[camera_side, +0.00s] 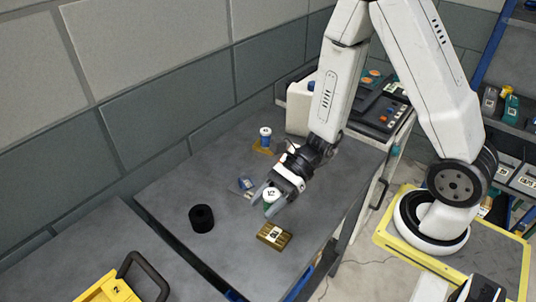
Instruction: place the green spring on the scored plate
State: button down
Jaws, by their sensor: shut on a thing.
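The green spring (269,206), with a white marked top, is between the fingers of my gripper (266,208). My gripper is shut on it and points down toward the grey bench top. Whether the spring touches the bench cannot be told. A small flat grey plate (235,190) lies just left of my gripper, with a small blue item (246,183) on or beside it. This may be the scored plate, but its scoring is too small to make out. My fingers hide part of the spring.
A black cylinder (202,218) stands left of my gripper. A brass-coloured block (274,236) lies just in front. A blue, white-topped piece (265,138) stands by a tan plate (262,150) behind. A yellow case (108,289) is at front left. The bench's left part (165,190) is clear.

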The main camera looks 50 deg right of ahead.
aim_at(270, 237)
jog(key=shift+s+n+g, duration=0.3)
jog(key=shift+s+g, duration=0.1)
jog(key=shift+s, duration=0.2)
jog(key=shift+f, duration=0.15)
jog(key=shift+f, duration=1.85)
jog(key=shift+f, duration=0.1)
jog(key=shift+f, duration=1.95)
jog(key=shift+c, duration=1)
grip_release()
jog(key=shift+f, duration=0.1)
